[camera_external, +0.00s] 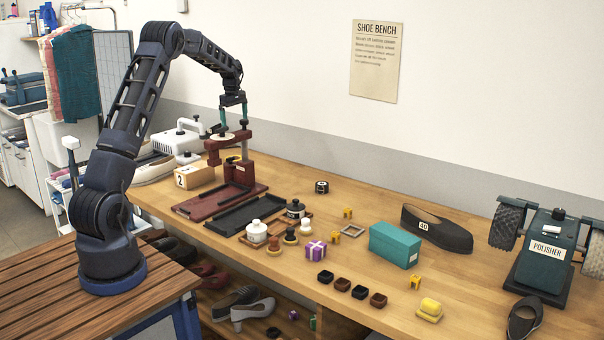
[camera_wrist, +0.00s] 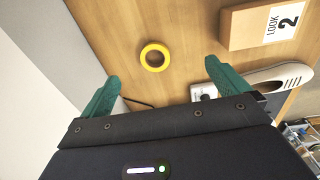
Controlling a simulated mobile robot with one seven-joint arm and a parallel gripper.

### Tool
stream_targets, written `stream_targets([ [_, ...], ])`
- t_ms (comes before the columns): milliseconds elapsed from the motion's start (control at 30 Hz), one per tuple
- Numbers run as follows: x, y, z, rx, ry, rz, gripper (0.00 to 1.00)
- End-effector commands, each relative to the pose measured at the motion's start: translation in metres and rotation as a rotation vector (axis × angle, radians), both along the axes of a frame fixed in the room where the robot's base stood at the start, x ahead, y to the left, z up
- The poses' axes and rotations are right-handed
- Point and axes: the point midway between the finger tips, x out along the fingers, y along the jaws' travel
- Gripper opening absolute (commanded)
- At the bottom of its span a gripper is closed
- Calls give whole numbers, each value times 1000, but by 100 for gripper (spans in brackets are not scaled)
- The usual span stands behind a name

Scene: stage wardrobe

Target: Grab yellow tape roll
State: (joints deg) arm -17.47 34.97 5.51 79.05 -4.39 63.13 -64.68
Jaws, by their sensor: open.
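The yellow tape roll (camera_wrist: 155,69) is a flat ring lying on the wooden bench in the wrist view, with bare wood around it. In the external view my gripper (camera_external: 233,123) hangs over the back left of the bench, by the dark red press.
The dark red press (camera_external: 237,171) stands close to my gripper. A cardboard box marked 2 (camera_external: 196,177) also shows in the wrist view (camera_wrist: 240,27), right of the roll. A white appliance (camera_external: 178,142) is behind. Trays (camera_external: 250,213) and small items fill the bench's middle.

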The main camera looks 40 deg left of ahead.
Motion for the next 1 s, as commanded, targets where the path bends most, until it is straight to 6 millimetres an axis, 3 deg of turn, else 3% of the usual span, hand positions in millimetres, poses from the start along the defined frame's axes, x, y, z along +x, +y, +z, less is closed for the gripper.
stream_targets([
  [33, 9, 11, -18, -4, 12, 34, 100],
  [200, 29, 41, -61, -10, 35, 140, 100],
  [400, 41, 60, -91, -13, 51, 212, 100],
  [667, 42, 64, -109, -14, 54, 227, 100],
  [1000, 42, 64, -151, -14, 53, 226, 100],
])
